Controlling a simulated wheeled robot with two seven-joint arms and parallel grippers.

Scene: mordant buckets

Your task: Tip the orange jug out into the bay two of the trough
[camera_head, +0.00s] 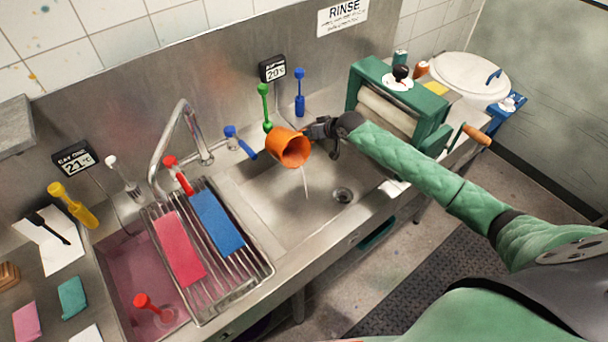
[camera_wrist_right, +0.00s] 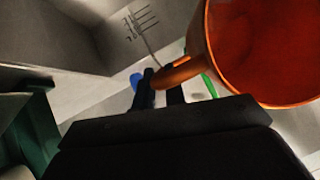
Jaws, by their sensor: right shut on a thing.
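The orange jug (camera_head: 288,147) is tilted over the right-hand basin of the steel trough (camera_head: 262,205), with its mouth toward the viewer. A thin pale stream falls from its lip into that basin. My right gripper (camera_head: 325,130) is shut on the jug's handle, and in the right wrist view the handle (camera_wrist_right: 178,72) sits between the two dark fingers. The jug's open mouth and orange inside (camera_wrist_right: 265,45) fill the upper right of that view. My left gripper is not in view.
A rack (camera_head: 205,250) with red and blue pads lies left of the basin, beside a faucet (camera_head: 180,135). A green roller press (camera_head: 400,105) stands right. A drain (camera_head: 342,195) is in the basin floor. Green (camera_head: 265,105) and blue (camera_head: 300,95) tools stand behind the jug.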

